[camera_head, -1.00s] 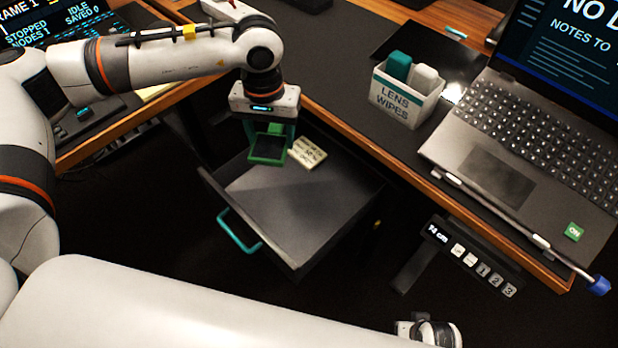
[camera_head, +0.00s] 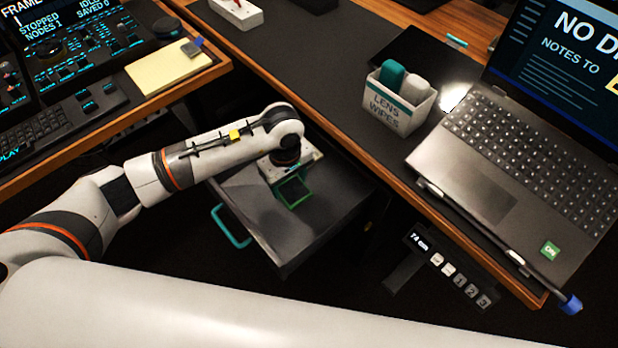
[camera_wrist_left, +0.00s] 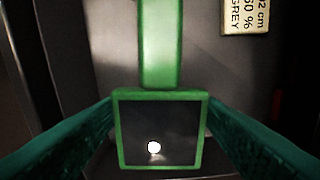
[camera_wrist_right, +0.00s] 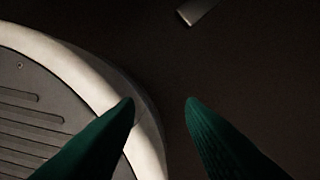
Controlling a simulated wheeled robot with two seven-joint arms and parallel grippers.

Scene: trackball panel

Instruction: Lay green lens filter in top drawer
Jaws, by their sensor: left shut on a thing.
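The green lens filter, a green square frame with dark glass (camera_head: 292,191), is in my left gripper (camera_head: 290,182). In the left wrist view the green lens filter (camera_wrist_left: 160,94) sits between the two teal fingers, with a green tab at its far side. The open top drawer (camera_head: 325,225) lies beneath, with a teal handle (camera_head: 231,226). The filter is over or inside the drawer; the gap to its floor is hard to tell. My right gripper (camera_wrist_right: 160,103) shows in the right wrist view with fingers apart and nothing between them.
A labelled card (camera_wrist_left: 246,15) reading "GREY" lies in the drawer. A lens wipes box (camera_head: 398,103) and a laptop (camera_head: 510,150) stand on the desk right of the drawer. A button panel (camera_head: 450,268) hangs under the desk edge. A yellow notepad (camera_head: 174,68) lies at upper left.

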